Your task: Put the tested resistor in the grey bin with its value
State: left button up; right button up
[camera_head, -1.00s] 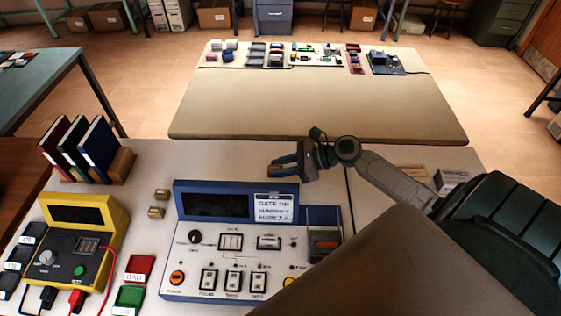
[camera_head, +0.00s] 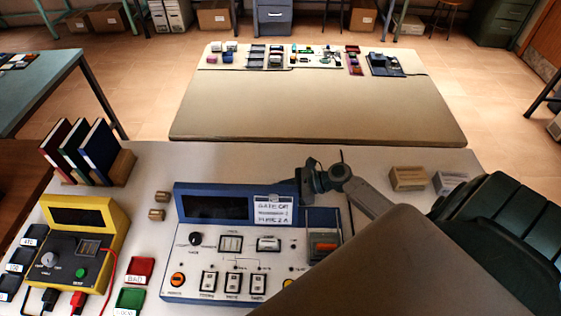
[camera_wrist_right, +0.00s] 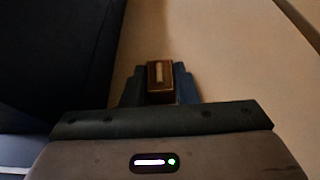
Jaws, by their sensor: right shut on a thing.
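My right gripper (camera_head: 304,183) is beside the upper right corner of the blue test panel (camera_head: 203,187) in the head view; its fingers are hard to make out there. In the right wrist view its blue fingers are shut on a small brown block (camera_wrist_right: 159,88) with a pale strip on top, which looks like the resistor on its carrier. Several dark grey bins with white labels (camera_head: 34,234) stand at the left edge, left of the yellow tester (camera_head: 84,214). Their labels are too small to read surely. My left gripper is not in view.
A red bin (camera_head: 140,268) and a green bin (camera_head: 129,299) stand between tester and panel. Two small brown blocks (camera_head: 161,197) lie behind them. Books (camera_head: 80,150) stand at the back left. A wooden block (camera_head: 408,178) is at right. Bench behind the panel is clear.

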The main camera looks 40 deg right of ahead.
jog(key=shift+f, duration=0.15)
jog(key=o, duration=0.9)
jog(key=shift+o, duration=0.2)
